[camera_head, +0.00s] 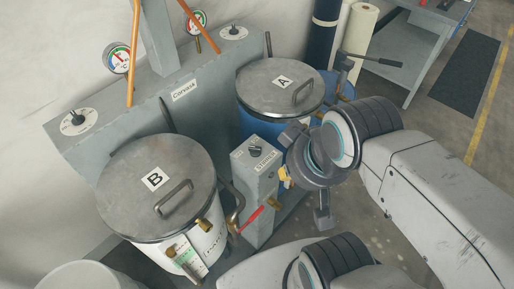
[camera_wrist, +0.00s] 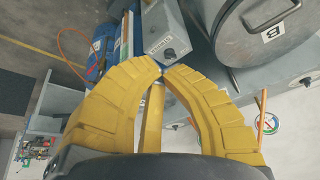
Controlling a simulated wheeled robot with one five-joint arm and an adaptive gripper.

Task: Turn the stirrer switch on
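The stirrer switch (camera_head: 256,150) is a dark round knob on top of the grey stirrer box (camera_head: 262,187), which stands between drums A and B. In the wrist view, the knob (camera_wrist: 169,53) is just beyond my fingertips, on the box face beside a label. My gripper (camera_head: 287,179) is to the right of the box in the head view, apart from the knob. The knob's exact pointer direction is too small to read.
Drum B (camera_head: 190,160) and drum A (camera_head: 257,83) have grey lids with handles. A red-handled valve (camera_head: 251,218) sticks out low by the box. Behind stands a grey cabinet (camera_head: 150,101) with two dials and gauges. A grey bench (camera_head: 407,57) is at the upper right.

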